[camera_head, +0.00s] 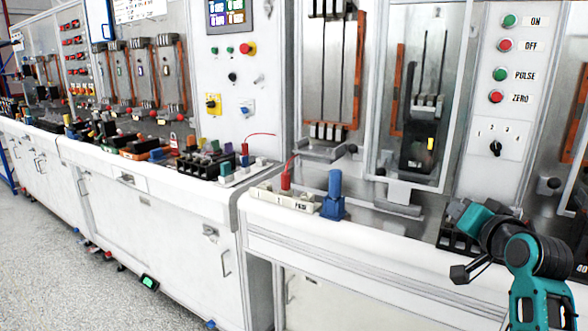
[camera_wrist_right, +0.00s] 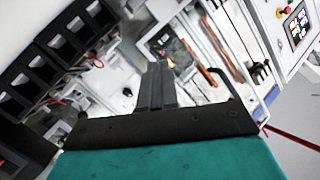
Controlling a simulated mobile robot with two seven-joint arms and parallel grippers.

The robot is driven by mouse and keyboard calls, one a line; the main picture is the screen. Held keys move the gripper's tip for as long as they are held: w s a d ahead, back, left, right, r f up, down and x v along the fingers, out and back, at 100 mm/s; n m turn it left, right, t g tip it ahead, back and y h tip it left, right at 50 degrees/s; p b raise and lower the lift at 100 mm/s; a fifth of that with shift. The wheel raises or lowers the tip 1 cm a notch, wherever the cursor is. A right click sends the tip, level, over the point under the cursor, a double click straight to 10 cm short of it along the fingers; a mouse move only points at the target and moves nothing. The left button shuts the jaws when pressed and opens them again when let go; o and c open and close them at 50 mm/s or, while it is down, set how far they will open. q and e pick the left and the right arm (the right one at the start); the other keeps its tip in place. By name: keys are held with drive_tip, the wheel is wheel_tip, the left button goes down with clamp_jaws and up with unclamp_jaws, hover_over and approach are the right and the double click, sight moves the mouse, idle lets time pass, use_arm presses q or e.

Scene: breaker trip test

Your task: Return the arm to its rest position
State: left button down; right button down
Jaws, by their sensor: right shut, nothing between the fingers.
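My right arm (camera_head: 540,285), teal and black, comes in at the lower right of the head view. Its gripper (camera_head: 460,274) points left, in front of the white bench edge, apart from the bench things. In the right wrist view the two dark fingers (camera_wrist_right: 156,85) are together with nothing between them. My left arm and gripper are not in view.
A white bench front (camera_head: 360,248) runs across the view. A blue clamp (camera_head: 333,195) and a red plug (camera_head: 286,178) stand on its ledge. A button panel (camera_head: 510,90) and glazed breaker cabinets (camera_head: 455,100) stand behind. Grey floor at lower left is mostly clear.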

drive_tip(key=s+a+f+n+g, duration=0.1)
drive_tip(key=s+a+f+n, duration=0.15)
drive_tip(key=s+f, duration=0.5)
drive_tip(key=s+a+f+n+g, duration=0.15)
drive_tip(key=s+a+f, duration=0.25)
drive_tip(key=f, duration=0.7)
drive_tip(key=s+a+f+n+g, duration=0.1)
drive_tip(key=s+a+f+n, duration=0.15)
drive_tip(key=s+f, duration=0.55)
drive_tip(key=s+a+f+n+g+y, duration=0.1)
drive_tip(key=s+a+f+n+y, duration=0.1)
drive_tip(key=s+a+f, duration=0.3)
drive_tip(key=s+f, duration=0.2)
drive_tip(key=s, duration=0.2)
drive_tip(key=shift+f, duration=0.35)
drive_tip(key=shift+g, duration=0.25)
